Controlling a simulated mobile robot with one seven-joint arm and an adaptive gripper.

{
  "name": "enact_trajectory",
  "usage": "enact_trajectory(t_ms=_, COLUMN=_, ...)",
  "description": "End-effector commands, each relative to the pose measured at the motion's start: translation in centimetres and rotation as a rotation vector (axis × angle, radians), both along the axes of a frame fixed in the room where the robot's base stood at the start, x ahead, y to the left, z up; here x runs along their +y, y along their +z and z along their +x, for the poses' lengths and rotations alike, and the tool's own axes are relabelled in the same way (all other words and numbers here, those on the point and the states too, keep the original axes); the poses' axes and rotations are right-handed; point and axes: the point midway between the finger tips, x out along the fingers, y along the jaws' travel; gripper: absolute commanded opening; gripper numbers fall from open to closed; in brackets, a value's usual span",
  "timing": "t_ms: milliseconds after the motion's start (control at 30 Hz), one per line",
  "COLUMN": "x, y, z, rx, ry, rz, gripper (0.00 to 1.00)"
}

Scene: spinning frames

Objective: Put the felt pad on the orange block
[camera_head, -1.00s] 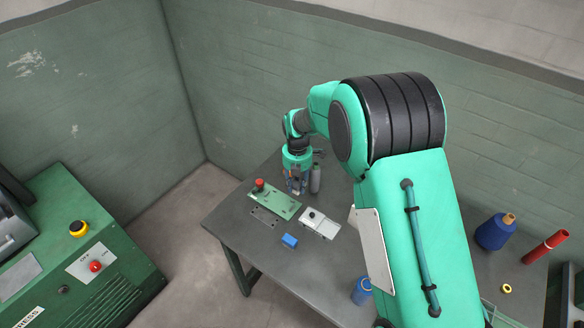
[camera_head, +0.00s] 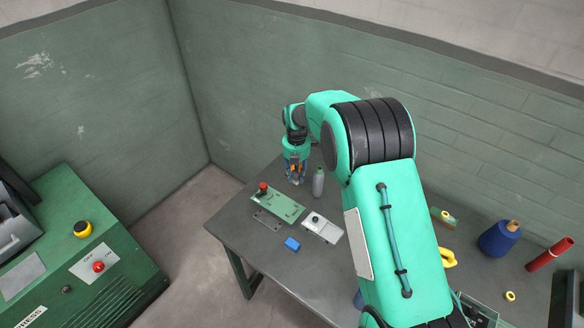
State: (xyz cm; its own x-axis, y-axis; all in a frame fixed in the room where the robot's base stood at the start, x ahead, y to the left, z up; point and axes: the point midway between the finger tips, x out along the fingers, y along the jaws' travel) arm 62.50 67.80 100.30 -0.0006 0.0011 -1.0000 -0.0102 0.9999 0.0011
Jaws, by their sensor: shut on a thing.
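My gripper (camera_head: 296,181) points down over the far left part of the grey table, just left of a grey bottle. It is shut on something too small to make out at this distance. Small orange patches show around its fingers, but I cannot tell what they belong to. I cannot pick out the felt pad or the orange block with certainty. My arm hides the middle of the table.
Near the gripper on the table (camera_head: 245,239) are the grey bottle (camera_head: 318,182), a green panel with a red button (camera_head: 283,208), a light grey device (camera_head: 321,227) and a blue block (camera_head: 292,244).

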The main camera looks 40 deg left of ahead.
Motion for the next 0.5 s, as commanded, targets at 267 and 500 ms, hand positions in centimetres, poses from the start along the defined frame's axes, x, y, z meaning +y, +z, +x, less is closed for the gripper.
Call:
enact_trajectory(t_ms=267, x=2.4, y=-0.3, z=2.2, rx=-0.001, ry=0.000, rz=0.001, gripper=0.09)
enact_trajectory(t_ms=500, x=4.2, y=-0.7, z=3.9, rx=0.000, ry=0.000, rz=0.000, gripper=0.09)
